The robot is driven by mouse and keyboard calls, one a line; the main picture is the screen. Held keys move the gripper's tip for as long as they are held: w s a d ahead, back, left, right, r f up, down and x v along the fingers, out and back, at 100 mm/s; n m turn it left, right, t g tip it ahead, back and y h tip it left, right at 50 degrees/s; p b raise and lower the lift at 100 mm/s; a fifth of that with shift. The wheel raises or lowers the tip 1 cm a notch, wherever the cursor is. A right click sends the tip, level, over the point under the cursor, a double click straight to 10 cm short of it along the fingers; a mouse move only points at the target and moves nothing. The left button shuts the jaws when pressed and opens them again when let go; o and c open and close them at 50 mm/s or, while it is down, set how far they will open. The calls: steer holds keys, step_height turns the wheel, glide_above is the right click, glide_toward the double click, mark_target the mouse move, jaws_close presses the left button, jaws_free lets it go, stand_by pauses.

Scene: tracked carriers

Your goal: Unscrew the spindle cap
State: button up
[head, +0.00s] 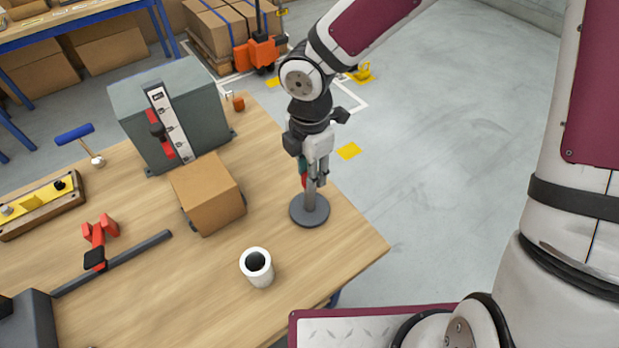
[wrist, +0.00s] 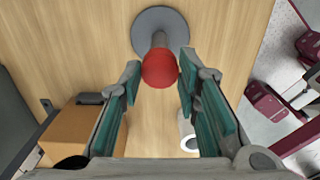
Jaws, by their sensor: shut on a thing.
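The spindle is a grey post (head: 309,200) standing upright on a round dark base (head: 315,213) near the table's right edge. Its cap (wrist: 159,68) is a rounded red piece at the top of the post in the wrist view. My gripper (head: 313,178) points down over the spindle, with its fingers on either side of the cap, and is shut on it. The teal finger pads (wrist: 158,72) flank the cap in the wrist view. In the head view the fingers mostly hide the cap.
A cardboard box (head: 208,193) stands left of the spindle, with a grey cabinet (head: 195,107) behind it. A white cup (head: 258,270) stands nearer the front. A red clamp (head: 99,240) and a yellow level (head: 42,202) lie further left. The table's right edge is close.

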steer(key=shift+s+r+n+p, duration=0.15)
steer(key=shift+n+p, duration=0.55)
steer(key=shift+n, duration=0.4)
steer(key=n+p, duration=0.1)
steer(key=n, duration=0.2)
steer(key=n+p, duration=0.1)
steer(key=n, duration=0.3)
steer(key=shift+n, duration=0.3)
steer(key=shift+n+p, duration=0.35)
steer(key=shift+n, duration=0.55)
steer(key=n, duration=0.6)
steer(key=shift+f+n, duration=0.2)
steer(key=shift+n, duration=0.7)
steer(key=shift+n, duration=0.3)
